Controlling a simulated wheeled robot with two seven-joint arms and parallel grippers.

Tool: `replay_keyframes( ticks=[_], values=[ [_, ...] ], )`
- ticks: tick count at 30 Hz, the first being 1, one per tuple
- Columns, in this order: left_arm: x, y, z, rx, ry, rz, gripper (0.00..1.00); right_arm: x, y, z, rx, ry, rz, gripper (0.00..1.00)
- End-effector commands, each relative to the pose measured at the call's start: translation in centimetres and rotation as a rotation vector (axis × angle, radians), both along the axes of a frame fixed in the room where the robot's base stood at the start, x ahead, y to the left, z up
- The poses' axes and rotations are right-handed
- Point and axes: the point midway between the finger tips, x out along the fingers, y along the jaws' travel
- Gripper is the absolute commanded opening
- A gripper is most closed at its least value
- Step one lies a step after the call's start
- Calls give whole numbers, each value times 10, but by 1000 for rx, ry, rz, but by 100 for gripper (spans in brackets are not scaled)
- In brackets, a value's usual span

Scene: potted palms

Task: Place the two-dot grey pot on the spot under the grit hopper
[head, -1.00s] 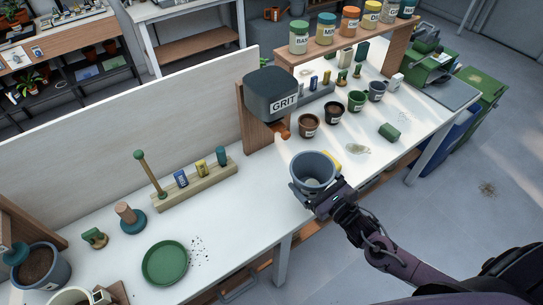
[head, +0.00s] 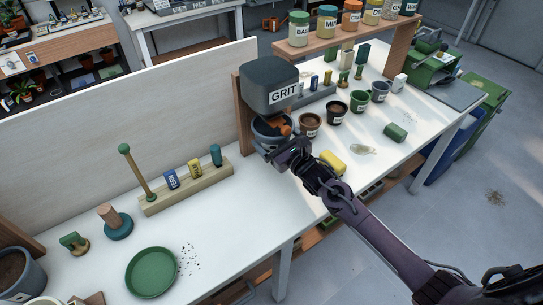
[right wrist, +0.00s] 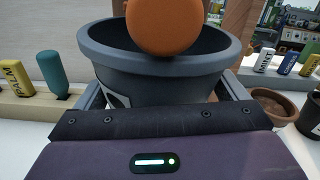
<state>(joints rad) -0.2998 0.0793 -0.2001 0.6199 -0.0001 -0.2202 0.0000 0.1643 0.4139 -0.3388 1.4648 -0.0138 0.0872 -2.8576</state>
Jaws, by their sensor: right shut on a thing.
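The grey pot (head: 266,133) is under the grit hopper (head: 271,85), partly hidden by my gripper and by the hopper's orange spout. My right gripper (head: 285,153) is shut on the pot from the front right. In the right wrist view the pot (right wrist: 150,75) stands upright between my fingers, with the orange spout (right wrist: 164,22) over its mouth. A bit of a white label shows at its left side, but its dots cannot be read. The spot beneath is hidden, and I cannot tell whether the pot touches the table. My left gripper is not in view.
Several small pots, including a brown one (head: 310,125), stand right of the hopper. A yellow block (head: 333,162) lies near my right arm.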

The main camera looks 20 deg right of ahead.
Motion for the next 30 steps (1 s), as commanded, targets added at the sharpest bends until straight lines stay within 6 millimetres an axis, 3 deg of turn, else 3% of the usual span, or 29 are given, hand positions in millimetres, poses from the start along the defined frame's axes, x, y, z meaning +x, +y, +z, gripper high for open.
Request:
replay_keyframes(
  ticks=[3,14,22,30],
  values=[
    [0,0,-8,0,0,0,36,11,4,0,2,-5,1,62],
    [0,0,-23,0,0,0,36,10,3,-24,1,-2,0,62],
    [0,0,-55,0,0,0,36,10,3,-68,2,0,-1,62],
    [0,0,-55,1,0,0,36,14,4,-68,0,-3,0,62]
  ],
)
